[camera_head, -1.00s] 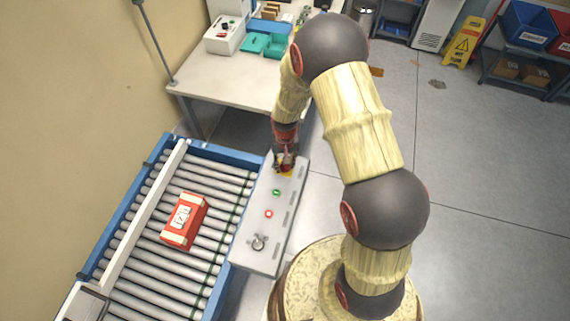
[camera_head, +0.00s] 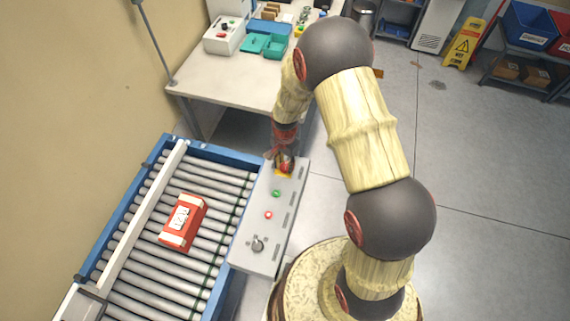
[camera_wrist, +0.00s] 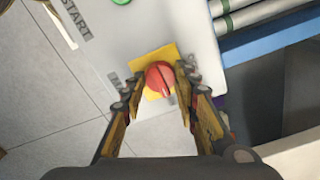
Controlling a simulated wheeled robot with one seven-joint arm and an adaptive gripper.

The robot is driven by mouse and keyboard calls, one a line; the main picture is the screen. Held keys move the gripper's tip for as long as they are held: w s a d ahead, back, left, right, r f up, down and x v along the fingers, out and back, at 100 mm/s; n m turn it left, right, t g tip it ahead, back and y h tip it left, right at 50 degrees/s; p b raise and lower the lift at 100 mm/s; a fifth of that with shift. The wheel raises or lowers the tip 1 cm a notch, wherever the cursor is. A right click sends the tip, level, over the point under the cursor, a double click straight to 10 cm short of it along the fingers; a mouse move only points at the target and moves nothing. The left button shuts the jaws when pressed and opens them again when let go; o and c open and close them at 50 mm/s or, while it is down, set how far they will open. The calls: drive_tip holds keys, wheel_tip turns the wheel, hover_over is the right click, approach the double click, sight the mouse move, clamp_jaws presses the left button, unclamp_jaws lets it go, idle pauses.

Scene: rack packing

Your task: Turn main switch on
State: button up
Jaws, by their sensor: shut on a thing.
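The main switch, a red round knob on a yellow plate, sits at the far end of the grey control panel (camera_head: 250,218). The red knob (camera_wrist: 160,77) shows a dark line running roughly up and down in the wrist view. My gripper (camera_wrist: 160,82) is shut on the knob, with a finger on each side of it. In the head view my gripper (camera_head: 284,160) points down over the far end of the panel and partly covers the yellow plate (camera_wrist: 164,56).
The panel also bears a green button (camera_head: 276,193), a red button (camera_head: 268,215) and a dark selector knob (camera_head: 258,245). A roller conveyor (camera_head: 222,205) with a red box (camera_head: 183,222) lies to the left. A table (camera_head: 215,85) stands behind.

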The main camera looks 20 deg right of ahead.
sight(285, 165)
idle(0.4)
drive_tip(key=o, duration=1)
drive_tip(key=shift+o, duration=0.8)
wheel_tip(285, 165, up, 12)
